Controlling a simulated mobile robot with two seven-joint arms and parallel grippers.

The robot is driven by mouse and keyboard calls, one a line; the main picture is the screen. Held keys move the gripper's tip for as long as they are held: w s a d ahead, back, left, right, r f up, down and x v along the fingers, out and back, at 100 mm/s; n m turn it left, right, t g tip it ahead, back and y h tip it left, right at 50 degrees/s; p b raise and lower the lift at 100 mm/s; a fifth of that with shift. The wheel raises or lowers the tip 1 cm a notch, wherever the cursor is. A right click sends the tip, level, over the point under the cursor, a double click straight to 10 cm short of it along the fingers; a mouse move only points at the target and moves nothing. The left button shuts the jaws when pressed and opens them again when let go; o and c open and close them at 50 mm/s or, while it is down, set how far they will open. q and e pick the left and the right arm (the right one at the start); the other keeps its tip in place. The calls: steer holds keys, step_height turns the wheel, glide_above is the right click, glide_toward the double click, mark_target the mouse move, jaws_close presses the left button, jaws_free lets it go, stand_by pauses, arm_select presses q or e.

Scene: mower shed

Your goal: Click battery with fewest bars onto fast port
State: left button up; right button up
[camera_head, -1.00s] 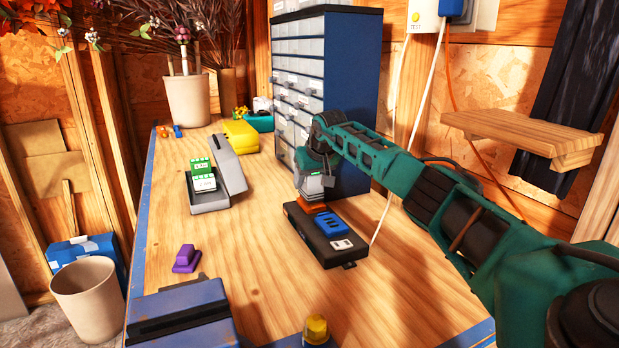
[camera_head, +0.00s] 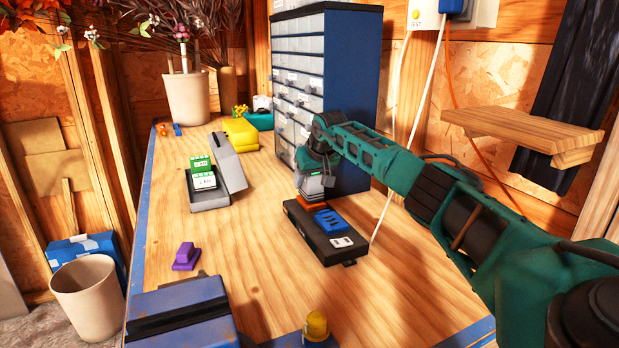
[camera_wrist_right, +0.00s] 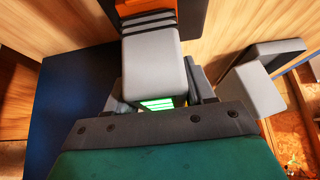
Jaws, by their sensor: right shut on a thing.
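My right gripper (camera_head: 316,180) is shut on a light grey battery (camera_wrist_right: 155,65) at the far end of the black charger (camera_head: 318,240). A lit green bar display shows between the fingers in the right wrist view; I cannot count its bars reliably. An orange part (camera_head: 316,207) lies directly under the battery, and orange also shows beyond its black ribs in the wrist view. Whether the battery is fully seated is hidden. The charger's blue section (camera_head: 331,222) and white-marked near end (camera_head: 342,242) are uncovered. My left gripper is not in view.
A drawer cabinet (camera_head: 345,85) rises close behind my right gripper. A purple object (camera_head: 186,256) and blue box (camera_head: 180,312) lie nearer. The middle bench is clear.

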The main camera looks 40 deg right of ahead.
steer(key=shift+f, duration=0.4)
steer(key=o, duration=1.2)
steer(key=shift+o, duration=0.2)
steer(key=v, duration=1.3)
steer(key=shift+f, duration=0.1)
